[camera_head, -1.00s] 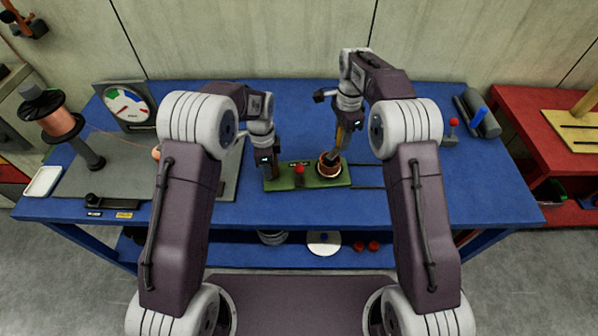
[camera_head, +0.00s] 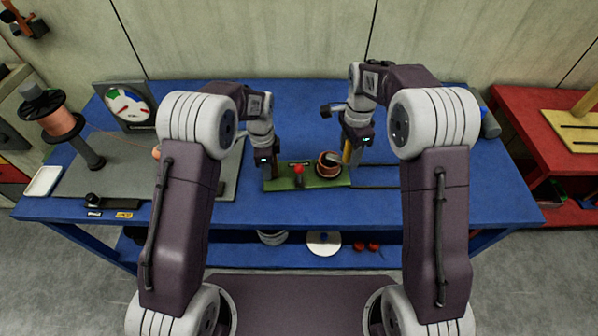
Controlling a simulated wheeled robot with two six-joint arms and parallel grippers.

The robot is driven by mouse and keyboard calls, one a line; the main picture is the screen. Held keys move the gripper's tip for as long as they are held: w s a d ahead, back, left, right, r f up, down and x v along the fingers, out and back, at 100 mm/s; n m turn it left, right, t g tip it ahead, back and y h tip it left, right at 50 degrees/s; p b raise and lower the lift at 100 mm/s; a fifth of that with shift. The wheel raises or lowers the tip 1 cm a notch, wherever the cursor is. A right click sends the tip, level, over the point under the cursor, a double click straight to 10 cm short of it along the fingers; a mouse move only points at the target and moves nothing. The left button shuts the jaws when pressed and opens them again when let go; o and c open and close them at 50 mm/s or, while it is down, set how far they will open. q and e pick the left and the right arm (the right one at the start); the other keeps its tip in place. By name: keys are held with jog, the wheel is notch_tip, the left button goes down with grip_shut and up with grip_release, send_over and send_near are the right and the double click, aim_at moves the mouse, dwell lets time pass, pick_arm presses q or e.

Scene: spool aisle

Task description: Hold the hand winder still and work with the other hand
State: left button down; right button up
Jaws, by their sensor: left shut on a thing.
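The hand winder has a green base (camera_head: 316,181) on the blue table, with a red knob (camera_head: 298,170) near its middle. A round copper-coloured spool (camera_head: 328,158) with a dark inside stands on its right part. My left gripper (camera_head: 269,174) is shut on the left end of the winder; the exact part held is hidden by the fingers. My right gripper (camera_head: 350,153) points down just right of the spool, apart from it. Something yellow shows at its fingers; I cannot tell whether it is held, nor how far the jaws are apart.
A large copper wire reel (camera_head: 55,122) on a stand and a dial gauge (camera_head: 126,106) are at the left. A white tray (camera_head: 43,181) lies at the left edge. A red table (camera_head: 535,125) adjoins at right. The blue table's right part is mostly clear.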

notch_tip(320, 180, up, 12)
dwell(0.6)
dwell(0.5)
pick_arm(q)
jog(key=c, duration=1.1)
grip_release()
notch_tip(320, 180, up, 12)
jog(key=shift+r, duration=0.1)
